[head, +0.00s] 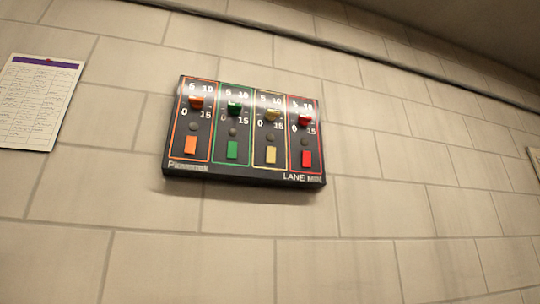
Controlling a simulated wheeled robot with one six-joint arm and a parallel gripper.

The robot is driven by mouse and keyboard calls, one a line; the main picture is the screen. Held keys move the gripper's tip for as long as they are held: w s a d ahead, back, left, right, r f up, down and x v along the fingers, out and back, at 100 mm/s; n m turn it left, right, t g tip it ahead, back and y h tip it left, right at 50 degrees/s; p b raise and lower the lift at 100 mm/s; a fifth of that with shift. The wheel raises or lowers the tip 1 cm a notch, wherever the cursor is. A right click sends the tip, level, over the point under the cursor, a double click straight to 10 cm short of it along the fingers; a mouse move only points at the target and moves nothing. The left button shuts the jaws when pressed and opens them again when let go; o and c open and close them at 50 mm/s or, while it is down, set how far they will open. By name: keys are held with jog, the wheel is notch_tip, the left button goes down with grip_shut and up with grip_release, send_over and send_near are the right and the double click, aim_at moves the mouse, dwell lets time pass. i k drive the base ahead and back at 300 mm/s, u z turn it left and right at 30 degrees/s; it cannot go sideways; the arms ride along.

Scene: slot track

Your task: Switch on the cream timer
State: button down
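A black timer panel (216,174) is mounted on the wall, left of the picture's middle, and looks slightly tilted. It has orange, green, cream and red sections side by side. The cream timer (270,130) is third from the left, between green and red. It has a cream knob (272,114) among the numbers 0, 5, 10 and 15. A dark round spot (270,134) sits below the knob, and a cream rectangle (270,156) is below that. The knob's exact setting is too small to read. My gripper is not in view.
The neighbouring green knob (234,107) and red knob (304,119) are close on either side. A paper sheet with a purple top band (38,103) hangs at the far left. The block wall (420,210) around the panel is bare.

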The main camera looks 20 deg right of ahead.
aim_at(270, 151)
jog(key=k, duration=1)
jog(key=z, duration=1.65)
jog(key=i, duration=0.95)
jog(key=u, duration=2.15)
